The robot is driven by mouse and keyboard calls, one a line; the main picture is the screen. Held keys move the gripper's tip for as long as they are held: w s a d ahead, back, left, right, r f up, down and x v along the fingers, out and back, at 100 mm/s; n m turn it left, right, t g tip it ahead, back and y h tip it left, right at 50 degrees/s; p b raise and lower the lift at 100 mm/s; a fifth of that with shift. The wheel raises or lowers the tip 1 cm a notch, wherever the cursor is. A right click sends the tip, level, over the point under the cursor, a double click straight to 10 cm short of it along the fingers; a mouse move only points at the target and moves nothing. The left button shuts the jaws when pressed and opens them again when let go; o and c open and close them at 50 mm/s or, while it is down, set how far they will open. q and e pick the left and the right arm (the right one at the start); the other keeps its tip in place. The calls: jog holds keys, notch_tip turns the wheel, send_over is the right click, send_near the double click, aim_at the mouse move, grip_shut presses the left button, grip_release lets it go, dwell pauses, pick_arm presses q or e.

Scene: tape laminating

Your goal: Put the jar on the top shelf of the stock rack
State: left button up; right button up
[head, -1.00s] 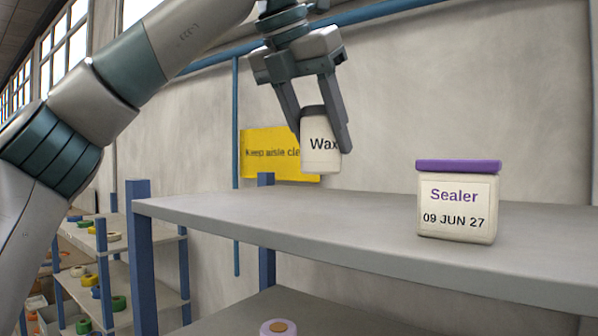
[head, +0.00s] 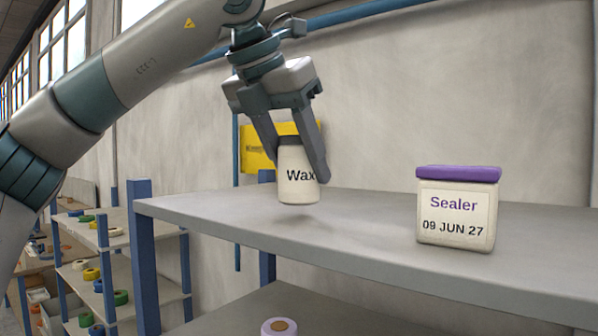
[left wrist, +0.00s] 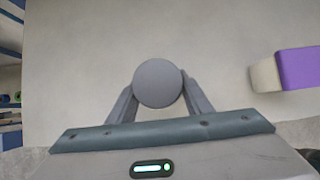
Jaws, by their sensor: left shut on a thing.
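A white jar with a dark lid and the label "Wax" (head: 298,182) is upright between the fingers of my left gripper (head: 297,160), which is shut on it. The jar hangs a little above the grey top shelf (head: 350,232) of the rack, with a soft shadow under it. In the left wrist view the jar's round grey lid (left wrist: 158,83) sits between the two fingertips. My right gripper is not in view.
A square container with a purple lid, labelled "Sealer 09 JUN 27" (head: 457,207), stands on the shelf to the right, also in the left wrist view (left wrist: 300,68). Bare shelf lies between it and the jar. A blue post (head: 143,255) marks the left corner.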

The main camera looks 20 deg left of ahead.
pick_arm(q)
jog(key=shift+f+p, duration=0.45)
jog(key=shift+f, duration=0.6)
jog(key=shift+f, duration=0.15)
jog(key=o, duration=1.2)
jog(key=shift+r, duration=0.2)
